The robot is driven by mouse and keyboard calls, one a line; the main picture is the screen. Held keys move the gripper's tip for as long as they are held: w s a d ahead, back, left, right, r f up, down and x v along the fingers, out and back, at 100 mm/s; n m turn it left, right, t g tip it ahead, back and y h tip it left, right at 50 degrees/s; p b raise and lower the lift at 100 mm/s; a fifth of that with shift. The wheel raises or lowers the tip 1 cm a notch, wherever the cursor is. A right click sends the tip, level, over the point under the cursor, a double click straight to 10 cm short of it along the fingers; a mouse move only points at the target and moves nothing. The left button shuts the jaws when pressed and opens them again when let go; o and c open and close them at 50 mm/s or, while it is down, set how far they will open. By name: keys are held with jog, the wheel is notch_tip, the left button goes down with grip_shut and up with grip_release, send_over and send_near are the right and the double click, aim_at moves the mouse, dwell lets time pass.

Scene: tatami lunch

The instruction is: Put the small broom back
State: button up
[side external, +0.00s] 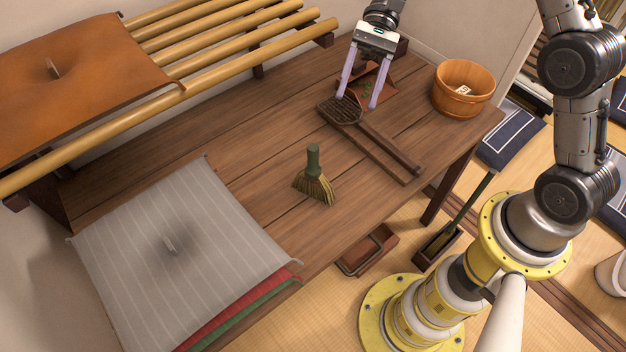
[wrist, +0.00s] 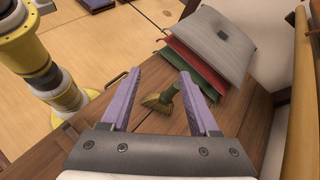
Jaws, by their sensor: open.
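The small broom (side external: 314,180) stands upright on the wooden table, with a green handle and a fan of yellow-green bristles. It also shows in the wrist view (wrist: 161,99), beyond and between my fingers. My gripper (side external: 359,101) is open and empty at the far right part of the table, apart from the broom. Its two purple fingers are spread above a brown dustpan-like piece (side external: 378,84). A dark slatted, long-handled tool (side external: 345,110) lies on the table just in front of the fingers. Whether the fingers touch either is unclear.
A wooden tub (side external: 463,88) stands at the table's right end. A bamboo rack (side external: 220,55) with an orange cloth (side external: 75,85) runs along the back. A small brown tray (side external: 368,250) sits below the front edge. Table between broom and rack is clear.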

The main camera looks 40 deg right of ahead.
aim_at(310, 154)
jog(key=w+f+m+g+y, duration=0.1)
jog(key=w+f+m+y, duration=0.45)
jog(key=f, duration=0.55)
jog(key=shift+n+y, duration=0.45)
jog(key=x, duration=0.8)
jog(key=shift+w+f, duration=0.1)
jog(key=shift+f, duration=0.05)
jog(key=shift+x, duration=2.75)
jog(key=shift+f, duration=0.1)
grip_shut()
